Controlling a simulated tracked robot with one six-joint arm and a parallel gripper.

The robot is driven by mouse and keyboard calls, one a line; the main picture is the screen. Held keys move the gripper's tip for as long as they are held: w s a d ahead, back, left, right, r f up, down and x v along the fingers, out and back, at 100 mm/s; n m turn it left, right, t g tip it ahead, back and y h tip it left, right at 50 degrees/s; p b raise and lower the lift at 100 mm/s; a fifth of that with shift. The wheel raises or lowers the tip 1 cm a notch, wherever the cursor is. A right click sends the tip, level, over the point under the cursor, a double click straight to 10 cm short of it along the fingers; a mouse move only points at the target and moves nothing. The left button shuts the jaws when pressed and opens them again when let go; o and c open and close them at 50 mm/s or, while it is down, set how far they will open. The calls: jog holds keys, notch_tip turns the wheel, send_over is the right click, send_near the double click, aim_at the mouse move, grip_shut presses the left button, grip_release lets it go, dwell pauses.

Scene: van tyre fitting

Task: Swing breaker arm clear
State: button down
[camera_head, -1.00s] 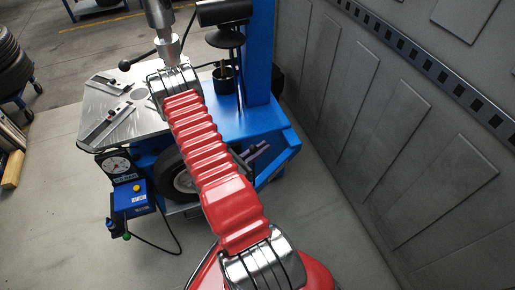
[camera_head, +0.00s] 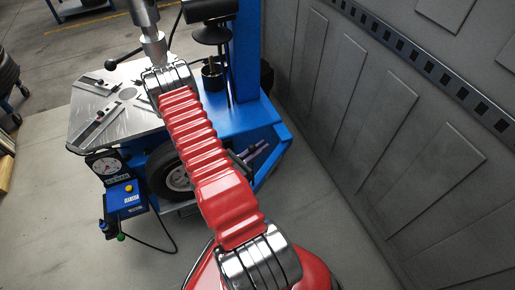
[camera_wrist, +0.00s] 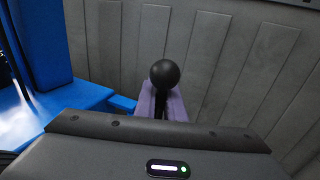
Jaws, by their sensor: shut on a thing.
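My gripper (camera_head: 254,149) has pale purple fingers. It is shut on the round black knob (camera_wrist: 165,73) at the end of the breaker arm, seen between the fingers in the wrist view. In the head view the fingers show just right of my red arm link, beside the blue tyre changer (camera_head: 262,128). My link hides most of the gripper body and the rest of the breaker arm. A tyre (camera_head: 170,176) with a light rim stands upright at the machine's side, partly behind my link.
The grey panelled wall (camera_head: 385,130) runs close along the right, with bare floor between. The blue column (camera_head: 247,50) rises behind the turntable (camera_head: 100,112). A blue control box (camera_head: 122,200) with a cable stands front left.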

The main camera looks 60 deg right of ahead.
jog(key=shift+s+f, duration=0.1)
jog(key=shift+s, duration=0.05)
jog(key=c, duration=1.9)
grip_release()
jog(key=shift+o, duration=0.3)
jog(key=shift+w, duration=0.2)
jog(key=shift+a, duration=0.15)
jog(key=v, duration=1.3)
jog(key=shift+a, duration=0.25)
jog(key=shift+w, duration=0.15)
jog(key=shift+c, duration=0.7)
